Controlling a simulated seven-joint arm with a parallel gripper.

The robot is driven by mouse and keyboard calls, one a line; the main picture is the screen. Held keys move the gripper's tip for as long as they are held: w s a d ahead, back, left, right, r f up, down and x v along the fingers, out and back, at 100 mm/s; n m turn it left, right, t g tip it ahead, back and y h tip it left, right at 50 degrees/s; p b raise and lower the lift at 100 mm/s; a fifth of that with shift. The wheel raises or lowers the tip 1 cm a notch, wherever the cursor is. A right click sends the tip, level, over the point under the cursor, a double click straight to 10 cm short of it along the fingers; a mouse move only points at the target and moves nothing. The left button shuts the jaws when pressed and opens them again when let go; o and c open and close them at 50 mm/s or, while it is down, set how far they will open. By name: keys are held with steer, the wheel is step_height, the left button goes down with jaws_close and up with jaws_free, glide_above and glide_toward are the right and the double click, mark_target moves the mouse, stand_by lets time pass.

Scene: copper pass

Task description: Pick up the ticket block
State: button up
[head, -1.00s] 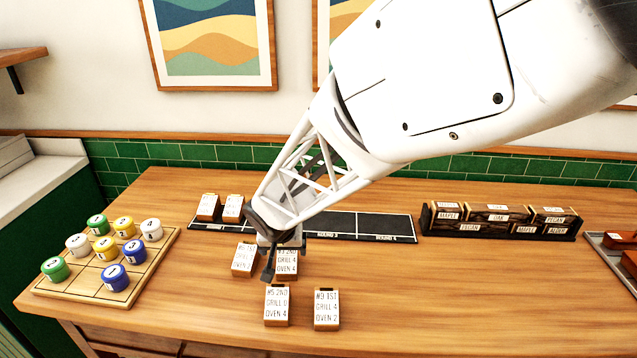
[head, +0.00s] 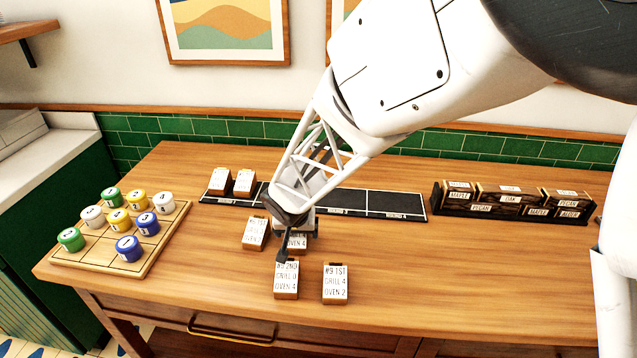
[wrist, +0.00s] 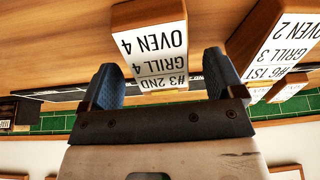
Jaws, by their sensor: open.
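Several wooden ticket blocks with white printed labels stand on the counter. One block, labelled #3 2ND, GRILL 4, OVEN 4 (wrist: 160,62), is straight ahead of my gripper (wrist: 162,78) in the wrist view, upside down there. My gripper's two dark fingers are open, one either side of this block's label; I cannot tell whether they touch it. In the head view the same block (head: 297,246) is mostly hidden behind my gripper (head: 298,238). A block beside it on the left (head: 255,234) is labelled #6 1ST in the wrist view (wrist: 275,42).
Blocks marked #5 2ND (head: 286,283) and #9 1ST (head: 335,285) stand nearer the front edge. Two blocks sit on a black strip (head: 398,203) behind. A puck board (head: 165,258) is left, a dark rack (head: 510,212) right. The counter's right front is clear.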

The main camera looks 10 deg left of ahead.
steer(key=shift+w+f, duration=0.15)
steer(key=shift+f, duration=0.3)
steer(key=shift+c, duration=0.4)
steer(key=c, duration=1)
